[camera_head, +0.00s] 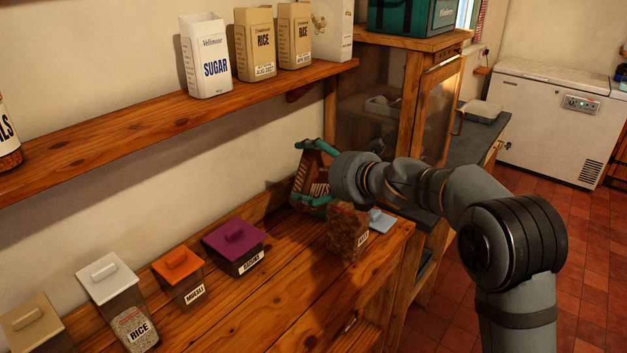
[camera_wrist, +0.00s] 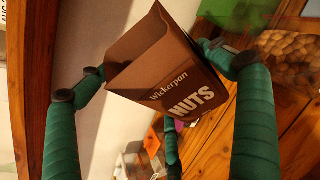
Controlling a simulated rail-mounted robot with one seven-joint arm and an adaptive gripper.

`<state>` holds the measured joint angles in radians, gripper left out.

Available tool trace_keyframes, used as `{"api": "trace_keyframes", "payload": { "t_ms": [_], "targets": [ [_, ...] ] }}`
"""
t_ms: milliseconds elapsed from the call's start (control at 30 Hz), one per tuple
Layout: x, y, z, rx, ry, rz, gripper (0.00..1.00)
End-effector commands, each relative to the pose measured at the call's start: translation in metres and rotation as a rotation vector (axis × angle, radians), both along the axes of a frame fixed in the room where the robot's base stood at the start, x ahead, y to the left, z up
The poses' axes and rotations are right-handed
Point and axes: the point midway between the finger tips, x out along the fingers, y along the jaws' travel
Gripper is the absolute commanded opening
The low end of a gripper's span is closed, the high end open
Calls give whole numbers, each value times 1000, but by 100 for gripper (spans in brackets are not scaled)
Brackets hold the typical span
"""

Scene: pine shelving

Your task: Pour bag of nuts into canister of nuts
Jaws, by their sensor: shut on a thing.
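The canister of nuts (camera_head: 346,236) stands on the counter just below and to the right of the bag. Nuts show in it, and its top appears uncovered. A light blue lid (camera_head: 381,220) lies beside it on the right. Nuts also show at the right of the wrist view (camera_wrist: 291,47).
Lidded canisters stand along the counter to the left: purple-lidded (camera_head: 236,240), orange-lidded muesli (camera_head: 180,273), white-lidded rice (camera_head: 120,302) and a beige one (camera_head: 33,325). A wall shelf (camera_head: 130,118) with sugar (camera_head: 207,60) and rice packs hangs above. The counter front is clear.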

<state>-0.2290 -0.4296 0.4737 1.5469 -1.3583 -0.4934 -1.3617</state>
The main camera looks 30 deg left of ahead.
Motion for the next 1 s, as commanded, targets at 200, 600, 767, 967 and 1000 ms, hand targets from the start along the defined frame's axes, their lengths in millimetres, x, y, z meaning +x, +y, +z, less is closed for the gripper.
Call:
{"api": "trace_keyframes", "payload": {
  "t_ms": [200, 600, 767, 967, 1000],
  "targets": [
    [0, 0, 0, 0, -2, 0, 57],
    [0, -3, -6, 30, 43, -2, 57],
    [0, -3, -6, 39, 56, 0, 57],
    [-1, -3, -7, 39, 57, 0, 57],
    [-1, -3, -8, 40, 60, 0, 57]
  ]
}}
